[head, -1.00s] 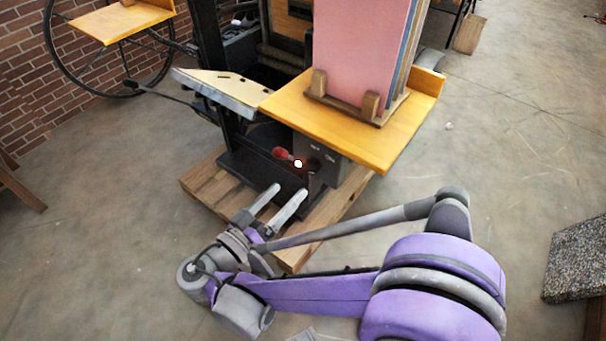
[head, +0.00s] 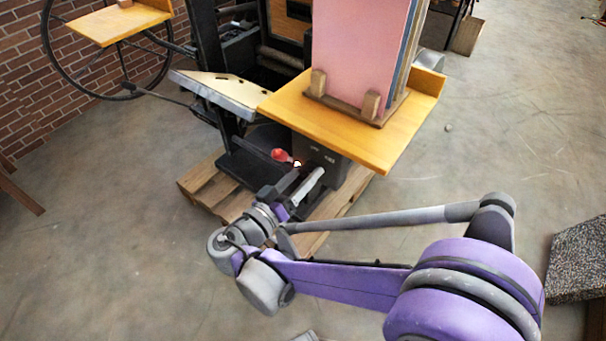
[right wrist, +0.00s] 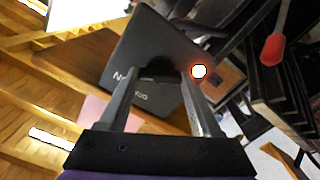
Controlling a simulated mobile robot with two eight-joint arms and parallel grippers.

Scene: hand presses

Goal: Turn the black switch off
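The dark switch box (right wrist: 140,45) with white lettering faces my right gripper in the right wrist view. It also shows under the yellow shelf in the head view (head: 325,160). A dark rounded part that looks like the black switch (right wrist: 155,69) lies between the fingertips; its exact position is hard to read. My right gripper (right wrist: 158,76) is open, its fingers spread at the box face. Contact cannot be told. In the head view the right gripper (head: 308,174) hides the switch. My left gripper is not in view.
A glowing white lamp (right wrist: 199,72) sits beside the right-hand finger. A red-knobbed lever (right wrist: 275,47) is close by. The yellow shelf (head: 350,135) with upright boards (head: 360,50) overhangs the box. A wooden pallet (head: 205,185) lies under the press. The floor on the right is mostly clear.

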